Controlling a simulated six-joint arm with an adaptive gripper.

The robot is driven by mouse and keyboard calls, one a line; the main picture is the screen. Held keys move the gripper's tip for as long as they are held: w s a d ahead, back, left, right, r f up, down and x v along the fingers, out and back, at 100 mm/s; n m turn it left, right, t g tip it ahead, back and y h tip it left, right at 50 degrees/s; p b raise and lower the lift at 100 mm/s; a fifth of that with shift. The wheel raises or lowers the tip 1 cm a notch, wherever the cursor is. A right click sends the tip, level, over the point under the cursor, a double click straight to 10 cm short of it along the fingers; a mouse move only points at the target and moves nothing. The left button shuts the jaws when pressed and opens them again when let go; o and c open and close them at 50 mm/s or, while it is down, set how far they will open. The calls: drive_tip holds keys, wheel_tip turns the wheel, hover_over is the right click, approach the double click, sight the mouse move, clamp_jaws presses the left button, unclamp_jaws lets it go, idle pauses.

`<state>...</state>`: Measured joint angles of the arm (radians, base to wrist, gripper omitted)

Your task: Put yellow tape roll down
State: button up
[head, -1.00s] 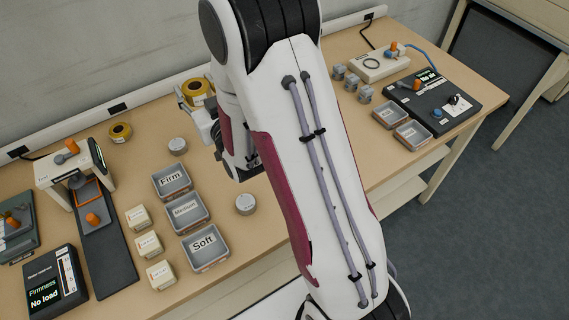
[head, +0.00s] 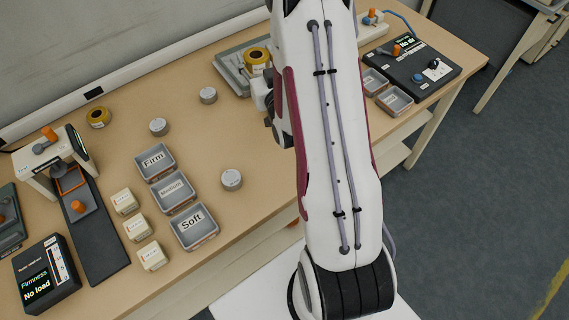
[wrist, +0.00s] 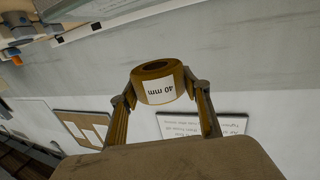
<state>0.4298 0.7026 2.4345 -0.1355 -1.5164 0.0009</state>
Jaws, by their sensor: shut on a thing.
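A yellow tape roll (head: 257,57) is held at the end of my arm in the head view. In the wrist view the roll (wrist: 163,82) carries a white "40 mm" label and sits between both fingers of my gripper (wrist: 167,90), which is shut on it. In the head view the roll overlaps a grey tray (head: 228,62) at the back of the table; its height above the tray cannot be told. Another yellow roll (head: 98,117) lies on the table at the back left. My arm hides part of the tray.
Round grey pieces (head: 208,95) stand on the table left of my arm. Bins marked Firm (head: 155,161), Medium (head: 172,191) and Soft (head: 194,226) stand in front. A black console (head: 418,73) is at the right.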

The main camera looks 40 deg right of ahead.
drive_tip(key=s+d+f+n+y, duration=0.1)
drive_tip(key=s+d+f+y, duration=0.1)
drive_tip(key=s+d+f, duration=0.3)
drive_tip(key=s+d+f+n+y, duration=0.1)
drive_tip(key=s+d+f, duration=0.15)
drive_tip(key=s, duration=0.45)
drive_tip(key=s+a+r+n+g+y, duration=0.1)
drive_tip(key=s+a+n+y, duration=0.3)
drive_tip(key=s+a+y, duration=0.1)
drive_tip(key=s+a+r+n+g+y, duration=0.1)
drive_tip(key=s+a+n+y, duration=0.3)
drive_tip(key=a, duration=0.5)
drive_tip(key=y, duration=0.2)
drive_tip(key=shift+s+a+r+y, duration=0.15)
drive_tip(key=shift+s+a+y, duration=0.25)
hover_over(285, 165)
drive_tip(key=shift+f, duration=2.95)
drive_tip(key=shift+f, duration=1.85)
